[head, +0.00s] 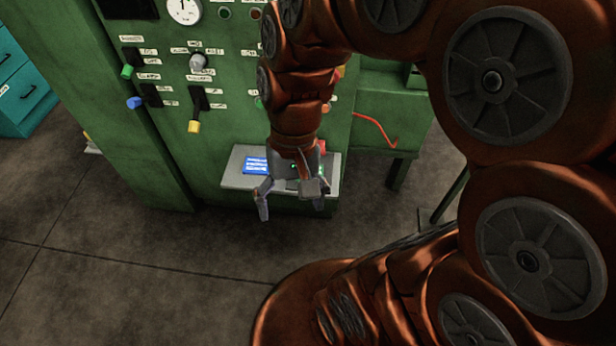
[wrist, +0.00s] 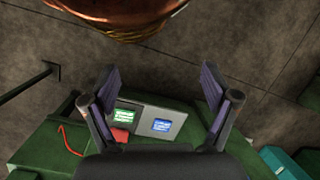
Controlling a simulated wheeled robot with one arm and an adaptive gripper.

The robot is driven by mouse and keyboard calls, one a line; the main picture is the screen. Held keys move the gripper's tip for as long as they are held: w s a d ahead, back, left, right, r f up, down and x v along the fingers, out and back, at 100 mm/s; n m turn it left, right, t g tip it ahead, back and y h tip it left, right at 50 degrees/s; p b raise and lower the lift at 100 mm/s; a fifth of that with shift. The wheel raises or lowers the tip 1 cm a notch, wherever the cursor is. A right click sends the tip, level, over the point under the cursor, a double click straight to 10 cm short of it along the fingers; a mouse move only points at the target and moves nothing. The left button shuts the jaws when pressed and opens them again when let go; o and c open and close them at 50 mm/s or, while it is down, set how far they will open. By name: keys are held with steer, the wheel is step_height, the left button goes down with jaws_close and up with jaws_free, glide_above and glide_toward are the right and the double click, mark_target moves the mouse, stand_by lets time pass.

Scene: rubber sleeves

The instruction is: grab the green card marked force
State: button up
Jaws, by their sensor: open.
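In the wrist view a green card (wrist: 124,117) with pale markings lies on a grey shelf (wrist: 180,115), left of a blue card (wrist: 162,125). The marking on the green card is too small to read. In the head view the blue card (head: 256,165) shows on the left of the shelf (head: 236,181), and my gripper mostly hides the green card. My gripper (head: 290,207) is open and empty, in front of and above the shelf. In the wrist view both cards appear between the spread fingers of my gripper (wrist: 160,82), apart from them.
A green machine panel (head: 225,120) with levers, knobs and a gauge stands behind the shelf. A red piece (wrist: 120,135) is beside the green card. A red cable (head: 378,128) hangs on the right. A teal cabinet (head: 25,90) stands far left. The floor in front is clear.

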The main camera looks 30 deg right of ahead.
steer(key=shift+o, duration=0.7)
steer(key=w+d+f+m+y+b, duration=0.1)
steer(key=w+f+m+y+b, duration=0.2)
steer(key=w+f+m+b, duration=0.2)
steer(key=w+f+b, duration=0.3)
steer(key=f, duration=0.1)
steer(key=shift+w+f+t+y, duration=0.25)
steer(key=shift+f+t+y, duration=0.05)
steer(key=shift+y, duration=0.1)
steer(key=m+t+y+b, duration=0.5)
steer(key=m+t+b, duration=0.5)
steer(key=m+b, duration=0.9)
glide_above(328, 175)
steer(key=s+d+b, duration=0.2)
steer(key=f+n, duration=0.1)
steer(key=f, duration=1.1)
steer(key=f+n, duration=0.1)
steer(key=f, duration=1.1)
steer(key=shift+w+d+f, duration=0.2)
steer(key=shift+f, duration=0.15)
steer(key=shift+w+f, duration=0.1)
steer(key=shift+b+x, duration=0.95)
steer(key=shift+x, duration=0.65)
steer(key=a+b, duration=0.1)
steer(key=w+a+f, duration=0.1)
steer(key=shift+a+f+b, duration=0.25)
steer(key=shift+a+b, duration=0.15)
steer(key=shift+w+a+f, duration=0.1)
steer(key=shift+w+a, duration=0.25)
